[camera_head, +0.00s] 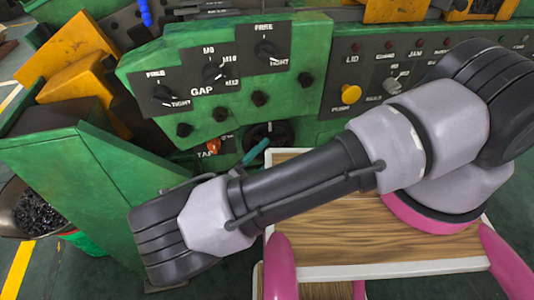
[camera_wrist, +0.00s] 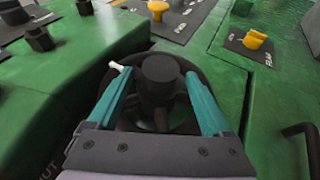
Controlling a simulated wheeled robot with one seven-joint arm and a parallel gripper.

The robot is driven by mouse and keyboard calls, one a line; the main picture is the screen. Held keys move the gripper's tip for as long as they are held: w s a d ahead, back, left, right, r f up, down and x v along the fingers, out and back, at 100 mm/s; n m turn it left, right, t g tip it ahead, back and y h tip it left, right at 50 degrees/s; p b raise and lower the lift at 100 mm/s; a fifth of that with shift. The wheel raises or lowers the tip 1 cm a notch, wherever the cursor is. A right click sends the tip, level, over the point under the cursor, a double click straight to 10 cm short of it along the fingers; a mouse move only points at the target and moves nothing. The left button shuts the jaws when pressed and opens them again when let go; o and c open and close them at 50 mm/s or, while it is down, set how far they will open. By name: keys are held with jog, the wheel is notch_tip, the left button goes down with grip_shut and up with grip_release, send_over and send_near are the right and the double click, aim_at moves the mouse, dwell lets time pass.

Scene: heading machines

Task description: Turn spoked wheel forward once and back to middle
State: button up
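The spoked wheel (camera_head: 268,134) is black and sits low on the green machine's front, partly hidden by my arm in the head view. In the wrist view, the wheel (camera_wrist: 158,115) has a thick dark hub and spokes inside a round rim. My gripper (camera_wrist: 158,80) is over the wheel, its teal fingers spread wide on either side of the hub, with a gap to the hub on both sides. Whether the fingers touch the rim or spokes I cannot tell. In the head view only one teal fingertip of my gripper (camera_head: 256,152) shows, beside the wheel.
Above the wheel is a green panel with black GAP knobs (camera_head: 215,70). A small orange knob (camera_head: 214,146) is left of the wheel. A yellow push button (camera_head: 350,94) is on the right panel. A dark handle (camera_wrist: 302,135) stands at the right in the wrist view.

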jog(key=v, duration=0.7)
jog(key=shift+s+a, duration=0.15)
jog(key=shift+f, duration=0.1)
